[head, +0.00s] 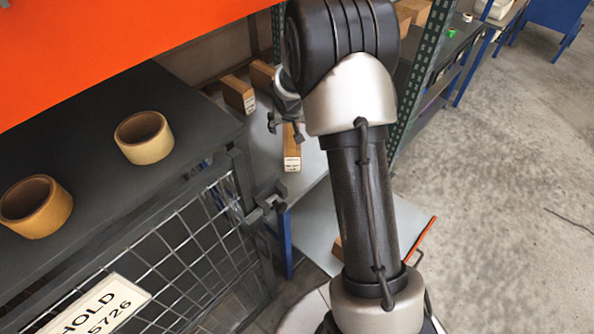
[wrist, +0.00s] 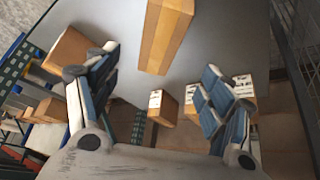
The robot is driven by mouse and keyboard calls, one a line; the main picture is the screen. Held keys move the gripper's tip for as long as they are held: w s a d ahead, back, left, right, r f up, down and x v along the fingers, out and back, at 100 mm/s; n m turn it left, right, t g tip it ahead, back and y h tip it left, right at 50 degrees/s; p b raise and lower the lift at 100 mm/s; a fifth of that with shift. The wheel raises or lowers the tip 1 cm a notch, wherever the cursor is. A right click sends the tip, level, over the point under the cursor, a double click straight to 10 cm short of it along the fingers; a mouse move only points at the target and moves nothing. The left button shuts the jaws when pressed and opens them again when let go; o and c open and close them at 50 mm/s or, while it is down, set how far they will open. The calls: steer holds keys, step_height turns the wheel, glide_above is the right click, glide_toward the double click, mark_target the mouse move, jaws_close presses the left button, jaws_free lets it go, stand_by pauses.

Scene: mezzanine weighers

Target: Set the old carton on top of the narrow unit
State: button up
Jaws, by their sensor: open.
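My gripper (head: 285,128) is open and empty; its fingers are spread wide in the wrist view (wrist: 160,62). A brown carton (wrist: 165,36) lies beyond and between the fingertips on a grey surface (wrist: 215,30). In the head view, one labelled carton (head: 292,148) is just below the gripper, and another (head: 238,95) is to its left with one more (head: 262,76) behind. I cannot tell which carton is the old one. The narrow unit is not clearly identifiable; a dark-topped unit with mesh sides (head: 90,110) stands at left.
Two tape rolls (head: 143,137) (head: 36,206) sit on the dark top. A HOLD sign (head: 95,308) hangs on the mesh. An orange beam (head: 100,45) crosses above. A green perforated post (head: 425,75) stands right of my arm. The concrete floor at right is clear.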

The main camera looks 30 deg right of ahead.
steer(key=s+a+r+n, duration=0.1)
steer(key=s+a+r, duration=0.3)
steer(key=s+r, duration=0.45)
steer(key=s+a+r+n, duration=0.1)
steer(key=s+a+r, duration=0.4)
steer(key=s+r, duration=0.4)
steer(key=s+a+r+n+y, duration=0.1)
steer(key=s+a, duration=0.3)
steer(key=s, duration=0.6)
steer(key=s+a+r+n+y, duration=0.1)
steer(key=s+a+r, duration=0.1)
steer(key=s, duration=0.8)
steer(key=shift+s+a+n+g+y, duration=0.3)
steer(key=shift+a+n+g, duration=0.1)
steer(key=shift+a, duration=0.5)
